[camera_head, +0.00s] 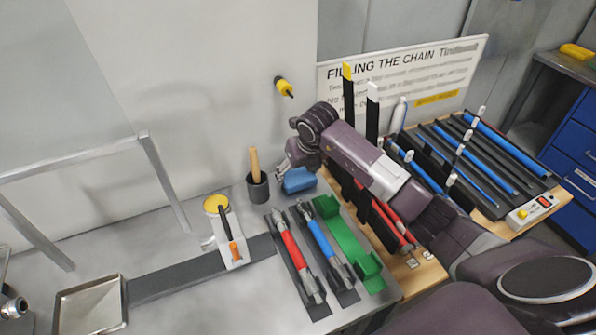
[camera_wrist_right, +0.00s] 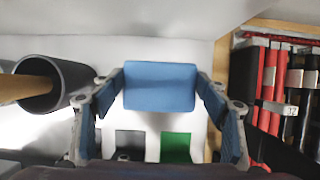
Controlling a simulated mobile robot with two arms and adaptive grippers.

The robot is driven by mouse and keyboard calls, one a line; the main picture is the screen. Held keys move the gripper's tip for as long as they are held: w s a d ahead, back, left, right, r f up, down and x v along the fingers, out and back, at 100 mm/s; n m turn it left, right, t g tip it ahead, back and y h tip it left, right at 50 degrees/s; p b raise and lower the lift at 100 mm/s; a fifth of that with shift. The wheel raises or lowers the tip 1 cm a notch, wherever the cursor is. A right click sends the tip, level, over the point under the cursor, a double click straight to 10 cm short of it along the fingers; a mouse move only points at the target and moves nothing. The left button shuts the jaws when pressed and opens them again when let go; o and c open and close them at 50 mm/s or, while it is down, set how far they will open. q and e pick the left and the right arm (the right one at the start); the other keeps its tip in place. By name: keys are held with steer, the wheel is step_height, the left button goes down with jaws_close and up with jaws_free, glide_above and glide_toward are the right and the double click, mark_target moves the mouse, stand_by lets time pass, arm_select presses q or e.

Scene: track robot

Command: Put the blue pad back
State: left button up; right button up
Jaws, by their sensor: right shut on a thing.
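The blue pad (camera_head: 299,181) is a small rounded block at the back of the grey table, near the wall. My right gripper (camera_head: 285,165) reaches it from above and is shut on it. In the right wrist view the pad (camera_wrist_right: 160,87) sits between the two fingers of the gripper (camera_wrist_right: 160,78), one at each side. I cannot tell whether the pad's underside touches the table. My left gripper does not show clearly in either view.
A black cup (camera_head: 258,190) with a wooden handle stands left of the pad. A green tray (camera_head: 343,240), a blue-handled tool (camera_head: 320,238) and a red-handled tool (camera_head: 291,255) lie in front. Upright black strips (camera_head: 349,105) stand right of it.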

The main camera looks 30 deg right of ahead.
mark_target(302, 182)
steer(key=shift+f, duration=0.15)
steer(key=o, duration=1.1)
steer(key=shift+r, duration=0.45)
steer(key=b+v, duration=0.1)
steer(key=v, duration=0.6)
steer(key=shift+s+b, duration=0.1)
steer(key=shift+b, duration=0.25)
steer(key=shift+s+f, duration=0.1)
